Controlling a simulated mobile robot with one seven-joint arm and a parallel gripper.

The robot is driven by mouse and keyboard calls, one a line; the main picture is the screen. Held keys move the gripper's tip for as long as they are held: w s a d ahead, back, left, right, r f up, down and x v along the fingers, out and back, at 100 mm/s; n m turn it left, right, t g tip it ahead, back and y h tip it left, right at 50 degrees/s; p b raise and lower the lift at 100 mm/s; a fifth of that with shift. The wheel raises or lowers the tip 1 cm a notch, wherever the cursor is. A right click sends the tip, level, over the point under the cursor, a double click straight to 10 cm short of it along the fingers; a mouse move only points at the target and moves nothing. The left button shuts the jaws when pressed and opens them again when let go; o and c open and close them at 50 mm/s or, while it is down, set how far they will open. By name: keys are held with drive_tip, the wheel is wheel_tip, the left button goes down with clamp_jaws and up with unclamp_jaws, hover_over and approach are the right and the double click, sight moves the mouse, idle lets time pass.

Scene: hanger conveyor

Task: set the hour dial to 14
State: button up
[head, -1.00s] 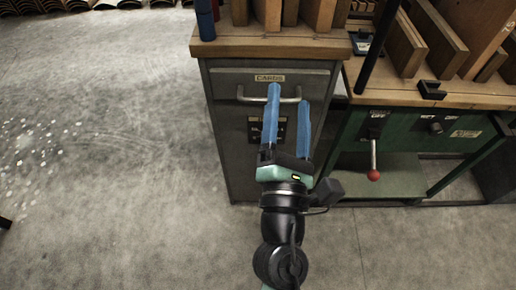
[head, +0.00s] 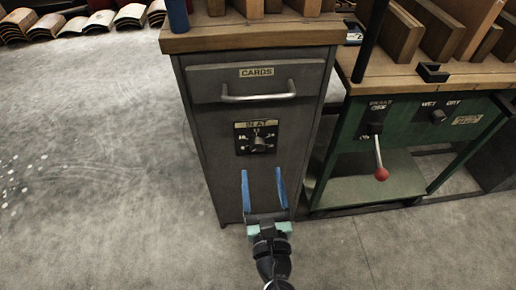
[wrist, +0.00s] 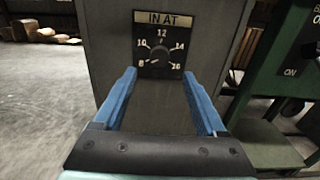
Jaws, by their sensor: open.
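The hour dial (head: 258,143) is a dark round knob on a black plate, headed "IN AT", on the front of the grey cabinet. It also shows in the wrist view (wrist: 159,53), with 8, 10, 12 and 14 readable around it. A pale mark at the knob's lower left seems to point near 8. My gripper (head: 263,172) has two blue fingers, apart and empty. In the head view it shows below the dial. In the wrist view its fingertips (wrist: 159,74) lie below and to either side of the knob, not gripping it.
A "CARDS" drawer with a metal bar handle (head: 258,96) is above the dial. To the right, a green bench (head: 410,140) carries a lever with a red ball (head: 381,174) and a small "WET/DRY" knob (head: 437,116). Open concrete floor (head: 90,160) lies to the left.

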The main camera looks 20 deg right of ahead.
sight(257, 149)
drive_tip(key=x, duration=0.7)
drive_tip(key=shift+w+d, duration=0.1)
drive_tip(key=shift+w, duration=0.1)
clamp_jaws()
